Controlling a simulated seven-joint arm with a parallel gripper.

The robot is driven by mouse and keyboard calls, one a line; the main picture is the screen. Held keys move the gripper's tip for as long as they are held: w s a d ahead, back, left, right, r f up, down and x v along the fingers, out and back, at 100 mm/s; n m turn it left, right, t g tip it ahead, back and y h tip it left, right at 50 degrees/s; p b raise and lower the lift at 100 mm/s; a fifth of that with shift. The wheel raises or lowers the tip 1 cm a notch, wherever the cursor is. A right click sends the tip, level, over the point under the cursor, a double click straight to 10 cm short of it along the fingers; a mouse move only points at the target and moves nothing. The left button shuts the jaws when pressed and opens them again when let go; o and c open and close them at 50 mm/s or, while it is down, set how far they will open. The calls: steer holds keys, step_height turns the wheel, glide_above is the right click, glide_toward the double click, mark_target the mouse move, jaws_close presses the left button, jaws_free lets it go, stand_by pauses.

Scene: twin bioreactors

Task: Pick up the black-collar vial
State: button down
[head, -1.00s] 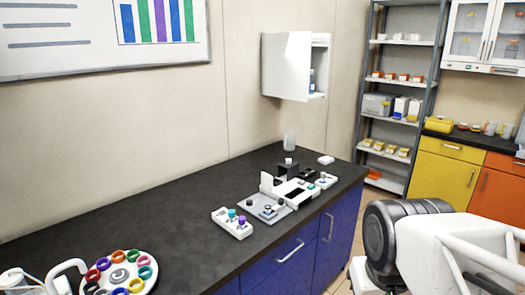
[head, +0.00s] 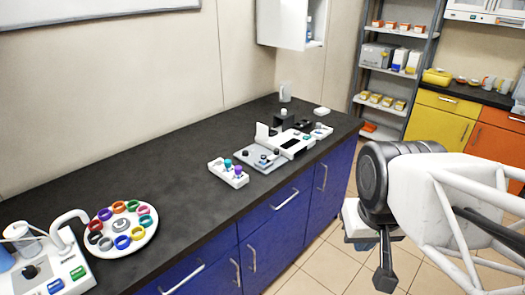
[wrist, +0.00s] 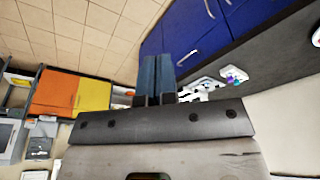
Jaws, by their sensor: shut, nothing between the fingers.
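A round white carousel (head: 122,250) holds a ring of coloured collars at the left of the dark bench in the head view. A very dark, seemingly black collar (head: 95,238) sits on its left side; the vial body under it cannot be made out. My gripper (head: 385,282) hangs off the bench at the lower right of the head view, far from the carousel. In the wrist view my gripper (wrist: 156,78) has its fingers together, with nothing between them. The carousel is not visible in the wrist view.
A white rack (head: 228,178) with teal and purple caps stands mid-bench. Behind it are a grey plate (head: 250,163) and white device. A white machine (head: 70,275) with a curved arm stands beside the carousel. The bench between carousel and rack is clear.

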stand_by(0.3)
steer(key=c, duration=0.8)
jaws_free()
